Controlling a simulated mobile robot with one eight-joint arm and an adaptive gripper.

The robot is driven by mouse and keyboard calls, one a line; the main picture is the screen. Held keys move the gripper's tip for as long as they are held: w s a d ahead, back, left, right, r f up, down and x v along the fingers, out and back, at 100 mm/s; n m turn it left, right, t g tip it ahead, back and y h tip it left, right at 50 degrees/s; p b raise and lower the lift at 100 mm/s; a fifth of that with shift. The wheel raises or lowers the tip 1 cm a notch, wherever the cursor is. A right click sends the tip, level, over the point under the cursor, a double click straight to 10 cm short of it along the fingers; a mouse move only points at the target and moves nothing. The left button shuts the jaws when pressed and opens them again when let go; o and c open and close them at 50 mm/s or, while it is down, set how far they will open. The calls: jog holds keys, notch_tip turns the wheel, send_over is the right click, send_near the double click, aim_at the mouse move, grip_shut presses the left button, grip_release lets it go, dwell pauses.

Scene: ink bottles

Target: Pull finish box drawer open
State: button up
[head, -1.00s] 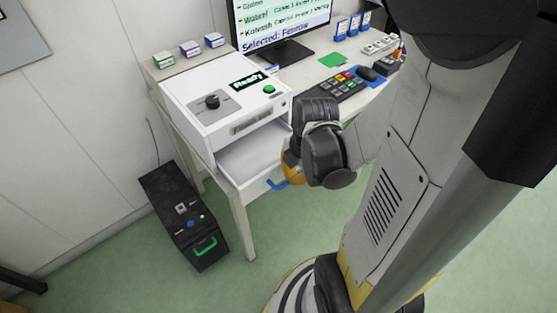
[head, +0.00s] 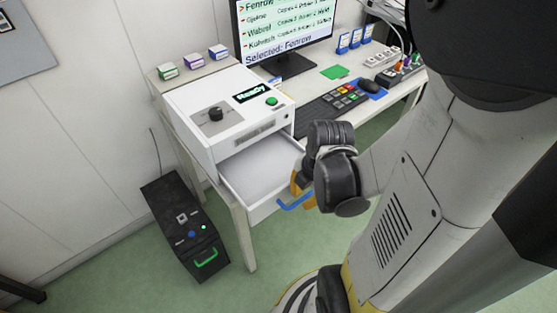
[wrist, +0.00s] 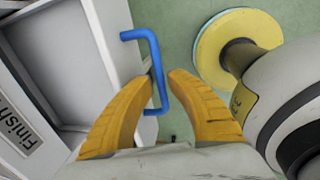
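The finish box (head: 222,128) is a white cabinet on the desk, with a "Finish" label partly seen at the left of the wrist view (wrist: 15,125). Its drawer (head: 262,168) stands well out and looks empty inside. The blue bar handle (head: 293,203) on the drawer front also shows in the wrist view (wrist: 156,60). My gripper (wrist: 161,76) has its two orange fingers close on either side of the handle's bar, the left finger on the drawer side. In the head view, my gripper (head: 303,192) is at the handle's right part, and my wrist partly covers it.
A black case (head: 185,225) with a green handle stands on the floor left of the desk leg. A monitor (head: 283,35), keyboard (head: 325,112) and mouse (head: 367,86) are on the desk. Small boxes (head: 193,60) stand at the back left. Green floor lies open before the drawer.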

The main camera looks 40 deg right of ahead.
jog(key=shift+r, duration=0.1)
notch_tip(320, 180, up, 12)
jog(key=s, duration=0.2)
jog(key=shift+f, duration=0.2)
jog(key=shift+s, duration=0.1)
